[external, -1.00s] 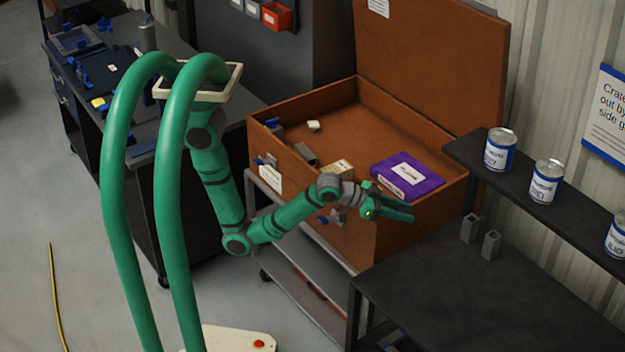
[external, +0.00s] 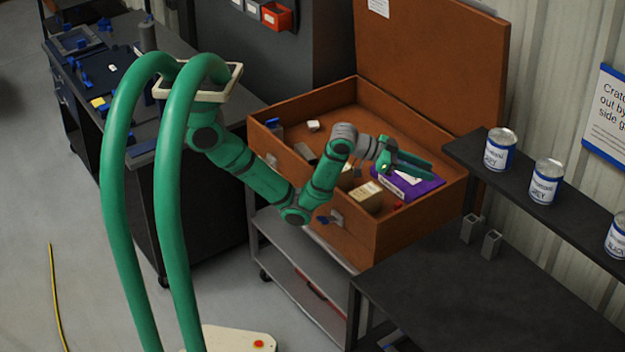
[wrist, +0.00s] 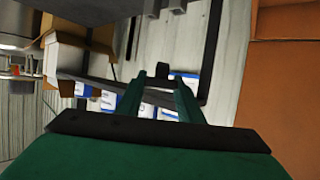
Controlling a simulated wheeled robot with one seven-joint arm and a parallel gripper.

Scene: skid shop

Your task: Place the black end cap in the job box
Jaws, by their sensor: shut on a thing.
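The job box (external: 425,222) is the large brown open box on a cart, its lid (external: 430,75) standing up at the back. My gripper (external: 431,171) is raised above the right part of the box, over a purple carton, with its fingers pointing right. In the wrist view, a small black piece, the black end cap (wrist: 184,69), shows at the fingertips (wrist: 162,78), and my gripper is shut on it. The cap is too small to make out in the external view.
Inside the box lie a purple carton (external: 420,187), a tan carton (external: 369,197) and a white block (external: 313,126). A dark shelf (external: 570,197) with paint cans stands close at the right, above a dark bench (external: 480,290).

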